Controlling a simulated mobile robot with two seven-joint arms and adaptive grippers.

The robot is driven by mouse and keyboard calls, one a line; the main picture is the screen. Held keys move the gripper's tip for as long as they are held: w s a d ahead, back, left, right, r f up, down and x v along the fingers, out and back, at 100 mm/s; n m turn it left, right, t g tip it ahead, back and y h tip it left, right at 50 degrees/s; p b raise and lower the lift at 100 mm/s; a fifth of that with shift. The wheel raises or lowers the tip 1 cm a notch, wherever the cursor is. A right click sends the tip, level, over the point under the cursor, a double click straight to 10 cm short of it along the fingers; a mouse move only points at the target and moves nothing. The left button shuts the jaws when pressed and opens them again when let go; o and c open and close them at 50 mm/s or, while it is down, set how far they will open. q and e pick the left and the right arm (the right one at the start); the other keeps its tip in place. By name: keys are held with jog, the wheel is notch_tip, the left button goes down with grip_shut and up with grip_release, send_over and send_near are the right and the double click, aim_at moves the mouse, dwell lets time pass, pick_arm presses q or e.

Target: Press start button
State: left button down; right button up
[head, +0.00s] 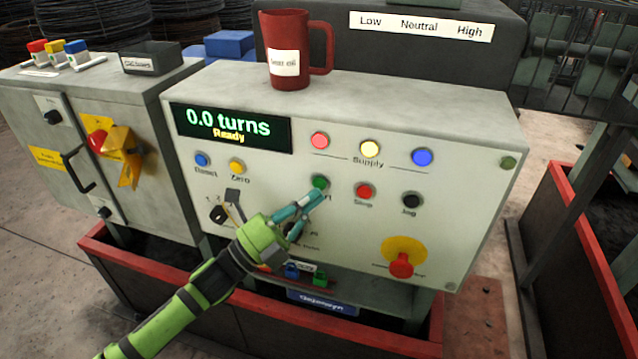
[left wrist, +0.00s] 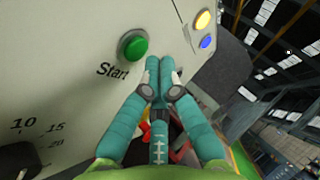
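The green start button (head: 320,183) sits on the front panel of the control box, above a label that my left gripper partly covers. In the left wrist view the start button (left wrist: 132,47) shows with its "Start" label, up and left of my fingertips. My left gripper (head: 316,196) is just in front of the panel, with its fingertips close below the button in the head view. In the left wrist view its teal fingers (left wrist: 160,75) are together and hold nothing. Whether a fingertip touches the panel, I cannot tell. My right gripper is not in view.
The red stop button (head: 363,191) and black jog button (head: 411,200) sit right of start. A red emergency knob (head: 401,265) is lower right. The display (head: 232,127) reads "0.0 turns Ready". A red mug (head: 289,50) stands on top of the box.

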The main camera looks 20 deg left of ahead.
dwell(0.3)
pick_arm(q)
jog(key=shift+w, duration=0.45)
